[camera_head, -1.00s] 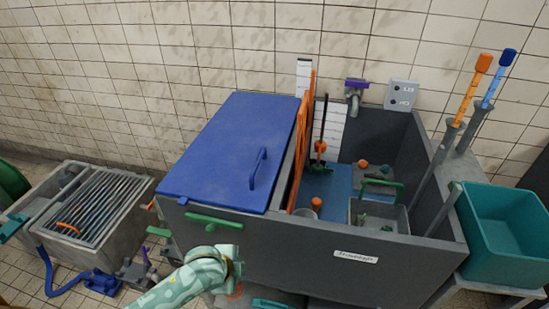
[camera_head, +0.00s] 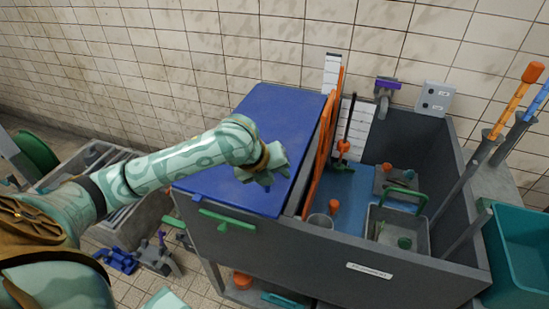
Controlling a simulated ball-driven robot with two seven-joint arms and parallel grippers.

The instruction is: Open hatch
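The hatch (camera_head: 285,115) is a flat blue lid, lying closed over the left part of the grey tank. My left arm reaches in from the left across the lid. My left gripper (camera_head: 268,176) is over the lid's right front area, where the blue handle is; the gripper hides the handle. I cannot tell whether the gripper touches the handle or whether its fingers are open. A green latch-like handle (camera_head: 228,220) is on the tank's front below the lid. My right gripper is not in view.
An orange panel (camera_head: 322,150) stands upright right beside the lid. The open tank part holds a grey basket (camera_head: 400,232) with a green handle. A teal bin (camera_head: 520,255) is at the right. A grated basin (camera_head: 120,215) stands at the left, partly behind my arm.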

